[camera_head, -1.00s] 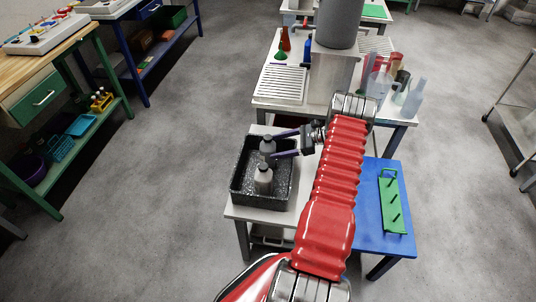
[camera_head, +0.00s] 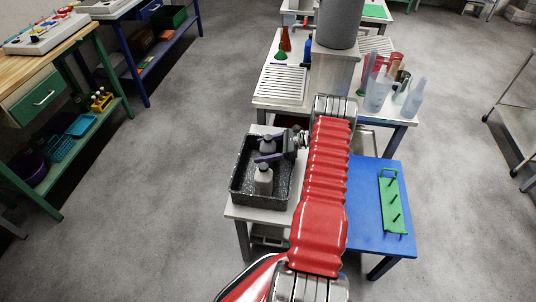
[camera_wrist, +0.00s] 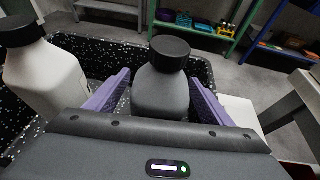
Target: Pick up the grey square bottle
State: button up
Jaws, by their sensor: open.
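The grey square bottle (camera_wrist: 161,88) with a black cap stands upright in a black speckled tub (camera_wrist: 122,52). In the wrist view it is between the two purple fingers of my gripper (camera_wrist: 158,98). The fingers are apart, one on each side, and I cannot tell whether either touches it. A whiter bottle with a black cap (camera_wrist: 42,75) stands left of it. In the head view my gripper (camera_head: 267,158) reaches into the tub (camera_head: 240,192) from the right, over the rear bottle (camera_head: 267,146). The other bottle (camera_head: 263,180) stands in front.
The tub sits on a small white table beside a blue board (camera_head: 375,225) with a green rack (camera_head: 391,203). Behind, a bench holds a white slatted rack (camera_head: 282,82), a large grey cylinder (camera_head: 338,22) and clear beakers (camera_head: 379,92).

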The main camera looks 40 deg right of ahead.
jog(key=shift+x, duration=0.9)
jog(key=shift+c, duration=0.4)
jog(key=c, duration=1.5)
